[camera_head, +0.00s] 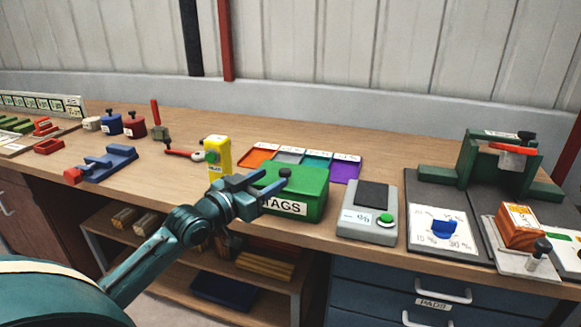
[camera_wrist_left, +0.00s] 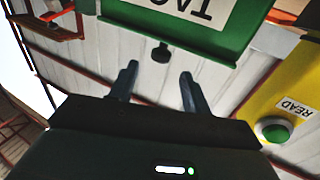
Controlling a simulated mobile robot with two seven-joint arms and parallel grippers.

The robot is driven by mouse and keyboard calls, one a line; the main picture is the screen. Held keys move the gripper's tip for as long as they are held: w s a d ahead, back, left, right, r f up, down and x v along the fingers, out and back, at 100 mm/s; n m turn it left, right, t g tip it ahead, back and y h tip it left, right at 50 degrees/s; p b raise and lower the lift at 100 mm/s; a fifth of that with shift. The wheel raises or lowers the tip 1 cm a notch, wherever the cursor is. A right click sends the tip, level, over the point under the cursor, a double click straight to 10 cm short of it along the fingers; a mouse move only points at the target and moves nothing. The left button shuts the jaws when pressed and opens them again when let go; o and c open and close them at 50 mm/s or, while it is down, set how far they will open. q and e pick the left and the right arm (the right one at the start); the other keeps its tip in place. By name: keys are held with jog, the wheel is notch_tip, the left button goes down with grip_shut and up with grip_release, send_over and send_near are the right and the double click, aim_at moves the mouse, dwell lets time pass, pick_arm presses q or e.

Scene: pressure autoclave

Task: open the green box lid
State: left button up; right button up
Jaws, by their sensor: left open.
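The green box (camera_head: 313,204) stands near the bench's front edge in the head view, its white label reading TAGS. Its lid (camera_head: 305,178) looks closed and carries a dark round knob (camera_head: 285,172). My left gripper (camera_head: 268,186) is open at the box's left side, partly covering it, with its fingers pointing toward the knob. In the left wrist view the knob (camera_wrist_left: 160,52) shows just beyond and between the spread fingertips (camera_wrist_left: 159,72), with the green box (camera_wrist_left: 225,45) above it. Nothing is between the fingers. My right gripper is not in view.
A yellow box (camera_head: 218,155) with a green button stands left of the green box. Coloured trays (camera_head: 300,158) lie behind it. A grey scale (camera_head: 368,215) stands close on its right.

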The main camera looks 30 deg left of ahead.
aim_at(290, 179)
pick_arm(q)
jog(key=w, duration=0.2)
jog(key=w+d, duration=0.1)
jog(key=w, duration=0.5)
jog(key=shift+d, duration=0.15)
grip_shut()
dwell(0.3)
